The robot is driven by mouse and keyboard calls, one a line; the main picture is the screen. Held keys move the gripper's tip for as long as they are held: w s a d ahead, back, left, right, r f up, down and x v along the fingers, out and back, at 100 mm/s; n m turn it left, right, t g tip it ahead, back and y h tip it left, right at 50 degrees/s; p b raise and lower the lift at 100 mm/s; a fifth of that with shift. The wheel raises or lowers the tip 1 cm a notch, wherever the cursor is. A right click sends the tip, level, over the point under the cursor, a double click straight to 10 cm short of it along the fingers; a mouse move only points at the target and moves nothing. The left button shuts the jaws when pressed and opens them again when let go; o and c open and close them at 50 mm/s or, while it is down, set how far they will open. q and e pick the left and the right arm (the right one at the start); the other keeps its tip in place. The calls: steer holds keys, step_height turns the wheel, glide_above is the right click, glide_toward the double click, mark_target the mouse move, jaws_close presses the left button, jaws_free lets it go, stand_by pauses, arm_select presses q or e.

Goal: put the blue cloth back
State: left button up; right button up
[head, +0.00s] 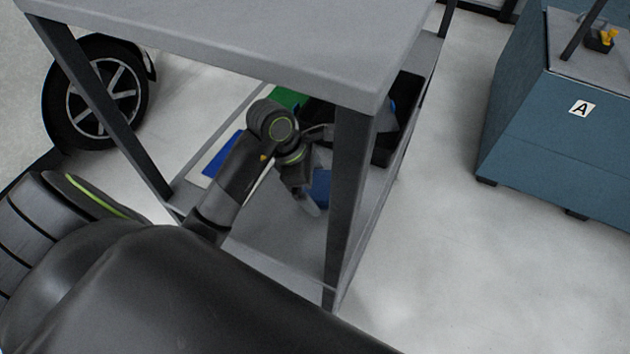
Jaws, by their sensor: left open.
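A blue piece (321,186), which looks like the blue cloth, lies on the lower shelf (275,240) of the grey cart, right beside my left gripper (309,200). My left arm reaches in under the cart's top, and the gripper points down at the shelf. The gripper is open; its fingers partly hide the blue piece, and I cannot tell whether they touch it. A dark open bin (409,100) stands further back on the shelf, with something bluish inside, partly hidden by the cart's front leg. My right gripper is not in view.
The cart's top (240,40) and front leg (348,200) close in the space around my left arm. A pale board with blue and green patches (222,153) lies on the shelf's left. A blue cabinet (545,150) marked A stands right; floor between is clear.

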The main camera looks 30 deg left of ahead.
arm_select(q)
steer(key=p+v, duration=0.6)
steer(key=v, duration=0.5)
steer(key=shift+r+p, duration=0.25)
steer(key=shift+p, duration=0.1)
